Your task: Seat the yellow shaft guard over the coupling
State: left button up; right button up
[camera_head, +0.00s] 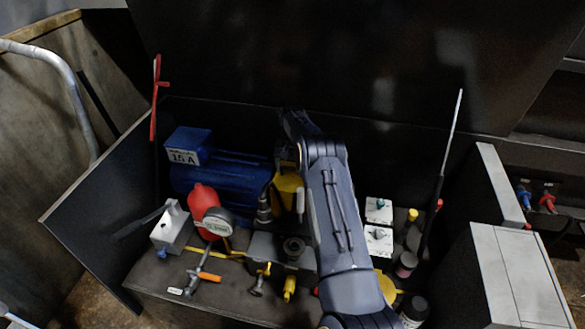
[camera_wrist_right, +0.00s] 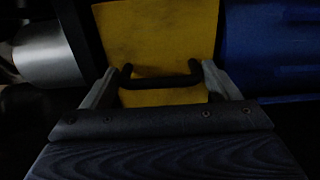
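The yellow shaft guard (camera_head: 287,188) stands between the blue motor (camera_head: 222,178) and the pump fittings on the left of my right arm, partly hidden by that arm. In the right wrist view, the guard (camera_wrist_right: 155,35) fills the upper middle, with a black bar handle (camera_wrist_right: 160,82) across it. My right gripper (camera_wrist_right: 160,88) has a finger against each end of this handle, with no clear gap. The gripper (camera_head: 290,160) is mostly hidden in the head view. The coupling is hidden, so I cannot tell how the guard sits over it. My left gripper is out of view.
A red bottle (camera_head: 203,208), a round gauge (camera_head: 218,222) and orange-handled valve (camera_head: 206,276) crowd the bench front. White switch boxes (camera_head: 379,241) and small bottles stand right of my arm. Dark panels wall the bench; a grey cabinet (camera_head: 520,275) stands at right.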

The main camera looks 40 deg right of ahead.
jog(key=o, duration=0.4)
jog(key=shift+r, duration=0.2)
jog(key=shift+c, duration=0.2)
jog(key=shift+f, duration=0.25)
notch_tip(320, 180, up, 8)
jog(key=shift+f, duration=0.1)
jog(key=shift+r, duration=0.55)
jog(key=s+a+r+n+t+y+p, duration=0.1)
jog(key=s+a+r+n+t, duration=0.1)
jog(key=s+a+r, duration=0.65)
jog(key=s+a+r+n+t+y+p, duration=0.1)
jog(key=s+a+r, duration=0.35)
jog(key=r, duration=0.75)
jog(key=s+a+f+n+t+y+p, duration=0.1)
jog(key=s+a+n, duration=0.1)
jog(key=s+a, duration=0.6)
jog(key=s+a+f+n+t+p, duration=0.1)
jog(key=s+a+n, duration=0.2)
jog(key=s+a, duration=0.6)
jog(key=s, duration=0.7)
jog(key=shift+f+n+t+y, duration=0.15)
jog(key=shift+n+t+y, duration=0.15)
jog(key=shift+y, duration=0.1)
